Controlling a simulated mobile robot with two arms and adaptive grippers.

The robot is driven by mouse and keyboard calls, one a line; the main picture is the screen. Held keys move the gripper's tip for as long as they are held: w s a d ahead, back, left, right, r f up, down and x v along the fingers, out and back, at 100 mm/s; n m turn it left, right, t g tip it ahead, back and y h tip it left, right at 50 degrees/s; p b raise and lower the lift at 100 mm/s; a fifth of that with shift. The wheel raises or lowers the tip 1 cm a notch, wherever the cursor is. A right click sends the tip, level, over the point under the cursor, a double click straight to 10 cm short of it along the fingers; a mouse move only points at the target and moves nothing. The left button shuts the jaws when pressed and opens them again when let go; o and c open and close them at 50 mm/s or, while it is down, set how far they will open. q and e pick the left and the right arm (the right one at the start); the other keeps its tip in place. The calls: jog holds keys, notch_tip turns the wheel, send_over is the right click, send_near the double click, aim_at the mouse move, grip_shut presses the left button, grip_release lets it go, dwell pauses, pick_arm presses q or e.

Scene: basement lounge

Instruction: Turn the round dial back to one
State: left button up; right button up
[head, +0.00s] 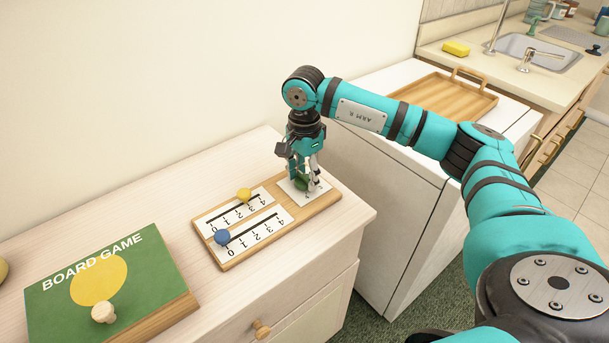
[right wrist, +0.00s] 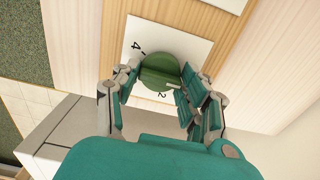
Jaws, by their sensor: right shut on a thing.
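The round green dial (head: 301,182) sits on a white number plate (head: 323,188) at the right end of the wooden slider board (head: 235,261). It also shows in the right wrist view (right wrist: 158,70), with a short pale pointer mark on its top aimed toward the picture's right. A 4 and a 2 are readable on the plate there; the number the mark points to is hidden by the fingers. My right gripper (head: 304,174) comes straight down over the dial and is shut on it, one finger on each side. My left gripper is out of view.
A yellow knob (head: 244,195) and a blue knob (head: 222,237) stand on numbered slider tracks left of the dial. A green board game box (head: 60,300) lies farther left on the cabinet. A wooden tray (head: 444,94) rests on the white appliance behind my right arm.

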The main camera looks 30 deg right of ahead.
aim_at(304, 175)
jog(key=shift+w+r, duration=0.15)
dwell(0.3)
jog(key=o, duration=1.2)
notch_tip(304, 175, up, 12)
